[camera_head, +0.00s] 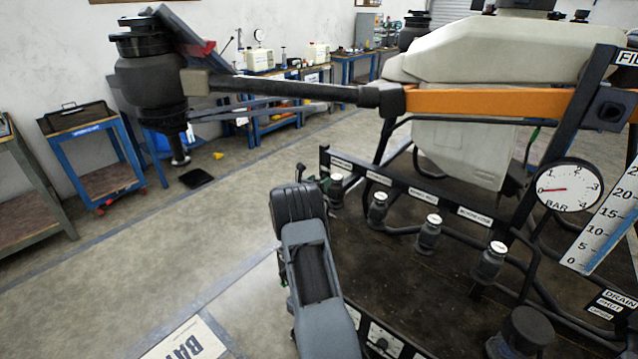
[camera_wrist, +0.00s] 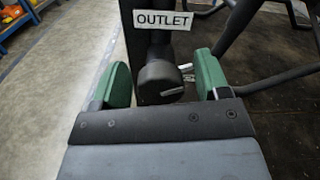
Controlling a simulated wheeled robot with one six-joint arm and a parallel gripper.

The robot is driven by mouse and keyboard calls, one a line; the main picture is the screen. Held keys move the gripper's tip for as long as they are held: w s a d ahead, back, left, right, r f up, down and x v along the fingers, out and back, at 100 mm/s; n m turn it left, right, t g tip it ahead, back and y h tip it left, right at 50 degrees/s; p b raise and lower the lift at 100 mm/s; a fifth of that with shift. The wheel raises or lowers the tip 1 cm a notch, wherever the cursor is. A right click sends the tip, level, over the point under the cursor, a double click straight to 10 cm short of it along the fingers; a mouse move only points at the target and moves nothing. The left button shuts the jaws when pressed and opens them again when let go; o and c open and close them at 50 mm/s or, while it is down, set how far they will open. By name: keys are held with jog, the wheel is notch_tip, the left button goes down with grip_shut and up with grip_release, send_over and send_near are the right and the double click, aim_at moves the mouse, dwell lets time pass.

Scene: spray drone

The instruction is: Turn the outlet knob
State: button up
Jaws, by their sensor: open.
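The outlet knob (camera_wrist: 158,82) is a dark round knob under a white OUTLET label (camera_wrist: 162,20) in the wrist view. It has a small light mark on its right side. My gripper (camera_wrist: 162,84) is open, with one green fingertip to the left of the knob and one to the right. Gaps show between the knob and both fingers, so it is not gripped. In the head view my dark arm reaches up at the lower middle. It hides the outlet knob and most of my gripper there.
A black rail with several labelled nozzles (camera_head: 429,232) runs right of my arm. A pressure gauge (camera_head: 569,189), reading near 0, and a level scale (camera_head: 605,222) stand at the right. The drone's orange arm (camera_head: 490,102) and pale tank (camera_head: 490,55) are above.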

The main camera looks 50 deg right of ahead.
jog(key=c, duration=0.9)
jog(key=shift+c, duration=0.2)
jog(key=shift+f+b, duration=0.1)
jog(key=shift+b, duration=0.3)
jog(key=m+b, duration=0.1)
jog(key=b, duration=0.1)
jog(key=m+b, duration=0.1)
jog(key=b, duration=0.1)
jog(key=shift+f+m, duration=0.25)
jog(key=shift+m, duration=0.05)
jog(key=m+b, duration=0.3)
jog(key=b, duration=0.3)
jog(key=shift+s+m, duration=0.1)
jog(key=shift+m, duration=0.2)
jog(key=m+b, duration=0.3)
jog(key=b, duration=0.1)
jog(key=shift+r+m+b, duration=0.2)
jog(key=shift+m+b, duration=0.5)
jog(key=shift+b, duration=0.4)
jog(key=shift+r, duration=0.1)
